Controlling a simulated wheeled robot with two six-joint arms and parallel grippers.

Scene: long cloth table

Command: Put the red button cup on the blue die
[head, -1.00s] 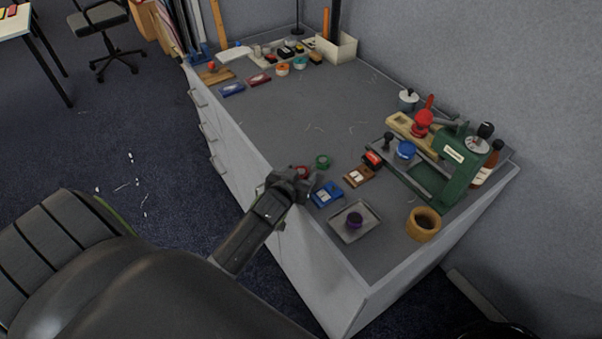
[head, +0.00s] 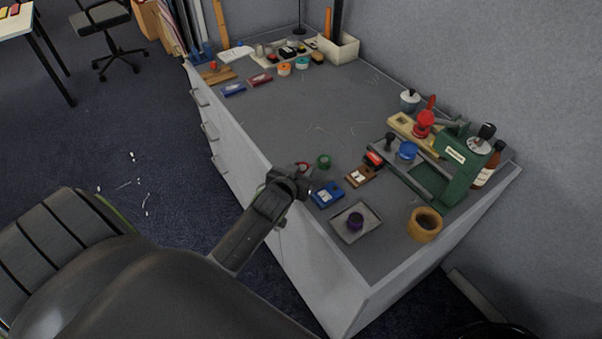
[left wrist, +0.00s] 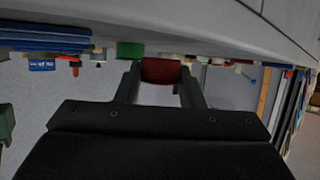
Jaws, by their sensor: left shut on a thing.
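The red button cup (left wrist: 160,71) is between the two fingers of my left gripper (left wrist: 160,82) in the left wrist view. In the head view my left gripper (head: 297,180) is at the table's near edge, shut on the cup, and mostly hides it. The blue die (head: 326,194), a blue block with a pale marking, lies on the table just right of the gripper, close to it. Nothing is seen resting on the die's top. My right gripper is not in view.
A green cup (head: 323,161) stands just behind the gripper. A brown block (head: 359,176), a red block (head: 374,159) and a grey tray (head: 345,238) with a purple cup lie to the right. A green press (head: 460,165) stands further right. The table's middle is clear.

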